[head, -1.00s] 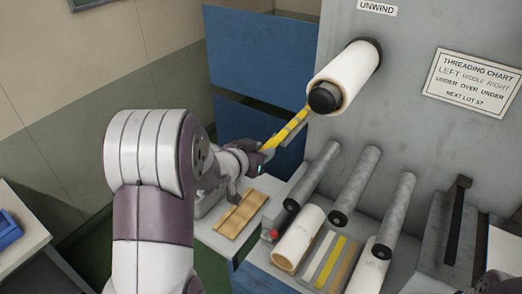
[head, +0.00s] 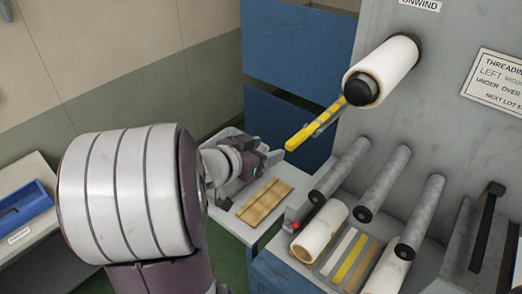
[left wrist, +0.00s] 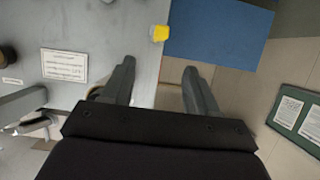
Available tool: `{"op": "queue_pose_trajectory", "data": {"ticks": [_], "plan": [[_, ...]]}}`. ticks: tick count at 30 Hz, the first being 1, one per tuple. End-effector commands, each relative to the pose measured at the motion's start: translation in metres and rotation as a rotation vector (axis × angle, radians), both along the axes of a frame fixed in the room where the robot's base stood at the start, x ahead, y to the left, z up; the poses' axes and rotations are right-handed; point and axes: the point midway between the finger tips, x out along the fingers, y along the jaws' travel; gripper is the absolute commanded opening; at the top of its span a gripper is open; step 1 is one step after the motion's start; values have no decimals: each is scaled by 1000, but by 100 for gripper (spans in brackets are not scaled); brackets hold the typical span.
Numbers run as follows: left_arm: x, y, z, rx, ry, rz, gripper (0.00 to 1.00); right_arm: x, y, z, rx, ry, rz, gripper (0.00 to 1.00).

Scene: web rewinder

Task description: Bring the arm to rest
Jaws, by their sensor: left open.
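My left gripper (head: 266,162) is open and empty in the head view, apart from the yellow bar and to its left. In the left wrist view its two fingers (left wrist: 160,88) stand apart with nothing between them. The bar's yellow end also shows in the left wrist view (left wrist: 159,33), beyond the fingertips. My left arm fills the lower left of the head view. My right gripper is not in view.
Three grey rollers (head: 384,183) stick out of the machine. Below them lie a cream roll (head: 319,232) and coloured strips (head: 350,258). A tan wooden piece (head: 264,202) lies on a pale shelf near my left gripper. A blue tray (head: 22,208) sits on a side table at left.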

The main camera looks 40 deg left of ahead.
Motion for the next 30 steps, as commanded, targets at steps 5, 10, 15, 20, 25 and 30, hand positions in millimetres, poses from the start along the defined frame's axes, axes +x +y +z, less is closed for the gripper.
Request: {"op": "queue_pose_trajectory", "data": {"ticks": [5, 10, 15, 20, 25, 30], "plan": [[-11, 1, 5, -1, 0, 0, 59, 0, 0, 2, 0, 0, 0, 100], [-11, 0, 4, 7, 0, -4, 59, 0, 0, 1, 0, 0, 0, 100], [-27, 52, -19, 162, 140, 209, 59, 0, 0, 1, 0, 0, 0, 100], [-65, 63, -132, 147, 552, 442, 59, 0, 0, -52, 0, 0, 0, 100], [-90, -33, -236, 10, 940, 312, 59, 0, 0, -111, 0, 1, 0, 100], [-91, -111, -291, 2, 1058, 129, 59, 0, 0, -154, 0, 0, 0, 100]]}}
